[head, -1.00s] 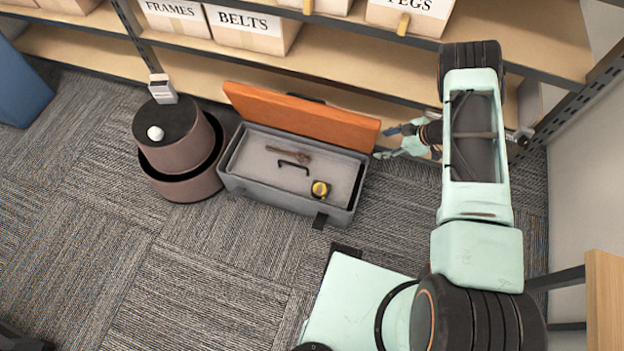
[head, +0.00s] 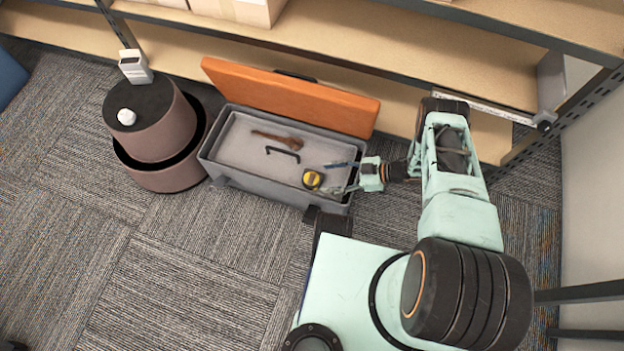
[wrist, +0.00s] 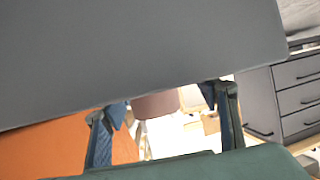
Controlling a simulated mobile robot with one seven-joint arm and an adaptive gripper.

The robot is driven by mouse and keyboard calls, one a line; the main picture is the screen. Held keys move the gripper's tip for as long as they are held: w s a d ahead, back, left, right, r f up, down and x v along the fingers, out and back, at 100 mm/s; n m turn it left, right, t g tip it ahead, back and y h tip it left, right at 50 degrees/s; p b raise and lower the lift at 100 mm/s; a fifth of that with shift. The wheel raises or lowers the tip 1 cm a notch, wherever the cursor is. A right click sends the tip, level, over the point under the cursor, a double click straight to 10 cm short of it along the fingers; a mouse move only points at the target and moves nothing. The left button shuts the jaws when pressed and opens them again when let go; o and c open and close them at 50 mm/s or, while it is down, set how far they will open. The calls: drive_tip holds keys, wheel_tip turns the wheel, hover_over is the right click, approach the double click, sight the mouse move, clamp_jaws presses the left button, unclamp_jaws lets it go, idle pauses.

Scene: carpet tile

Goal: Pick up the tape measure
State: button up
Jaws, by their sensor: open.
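The yellow and black tape measure (head: 312,179) lies in the right part of the grey toolbox (head: 230,174), on its light tray. My gripper (head: 342,178) is open, with its fingers reaching left over the toolbox's right end, close to the right side of the tape measure. The head view does not show whether they touch it. In the wrist view, the two fingers (wrist: 165,120) are spread with nothing visible between them. A grey surface blocks much of that view, and the tape measure does not show there.
The toolbox's orange lid (head: 290,97) stands open behind the tray. A brown tool and a dark handle (head: 284,154) lie in the tray. A round brown container (head: 150,125) stands at left, with a small white box on it. Shelving (head: 400,60) runs behind. Carpet at front left is clear.

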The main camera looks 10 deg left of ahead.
sight(312, 178)
drive_tip(key=b+x, duration=0.1)
drive_tip(key=x, duration=0.4)
drive_tip(key=shift+a, duration=0.2)
drive_tip(key=shift+w+r, duration=0.1)
drive_tip(key=c, duration=1)
